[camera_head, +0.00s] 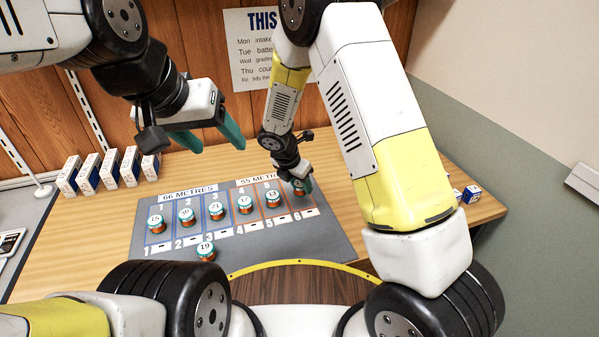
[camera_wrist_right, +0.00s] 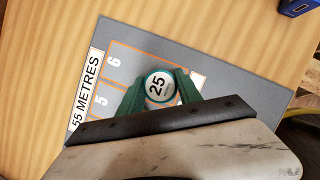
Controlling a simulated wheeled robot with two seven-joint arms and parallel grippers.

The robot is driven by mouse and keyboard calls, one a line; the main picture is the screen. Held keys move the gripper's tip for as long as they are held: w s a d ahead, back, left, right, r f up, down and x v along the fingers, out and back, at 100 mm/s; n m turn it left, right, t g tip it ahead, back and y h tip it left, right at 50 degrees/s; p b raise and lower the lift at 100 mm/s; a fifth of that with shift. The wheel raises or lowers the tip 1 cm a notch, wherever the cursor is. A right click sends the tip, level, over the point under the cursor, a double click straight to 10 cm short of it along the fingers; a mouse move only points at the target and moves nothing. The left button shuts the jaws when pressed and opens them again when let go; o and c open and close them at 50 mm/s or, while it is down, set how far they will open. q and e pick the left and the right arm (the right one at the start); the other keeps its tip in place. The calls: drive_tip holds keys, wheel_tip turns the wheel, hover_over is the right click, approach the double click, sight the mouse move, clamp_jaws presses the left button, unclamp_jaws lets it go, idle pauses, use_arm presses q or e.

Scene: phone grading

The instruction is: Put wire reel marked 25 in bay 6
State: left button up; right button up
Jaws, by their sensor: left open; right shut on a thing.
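The wire reel marked 25 (camera_wrist_right: 158,87) sits between the green fingers of my right gripper (camera_wrist_right: 160,90) in the right wrist view, its label facing up. My right gripper is shut on it over bay 6 (camera_wrist_right: 128,68), inside the orange outline. I cannot tell whether the reel touches the mat. In the head view my right gripper (camera_head: 301,186) is at the right end of the row of bays and hides most of the reel. My left gripper (camera_head: 215,138) is open and empty, raised above the back of the table on the left.
Several reels stand in bays 1 to 5, among them reel 13 (camera_head: 272,200) in bay 5. Reel 19 (camera_head: 206,250) stands in front of the bays on the grey mat (camera_head: 310,246). White boxes (camera_head: 110,168) line the back left. Small blue boxes (camera_head: 471,193) lie at right.

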sight(300, 188)
drive_tip(key=shift+w+a+f, duration=0.1)
drive_tip(key=shift+w, duration=0.8)
drive_tip(key=shift+f, duration=1.75)
drive_tip(key=shift+f, duration=0.1)
drive_tip(key=o, duration=1.3)
drive_tip(key=shift+o, duration=0.2)
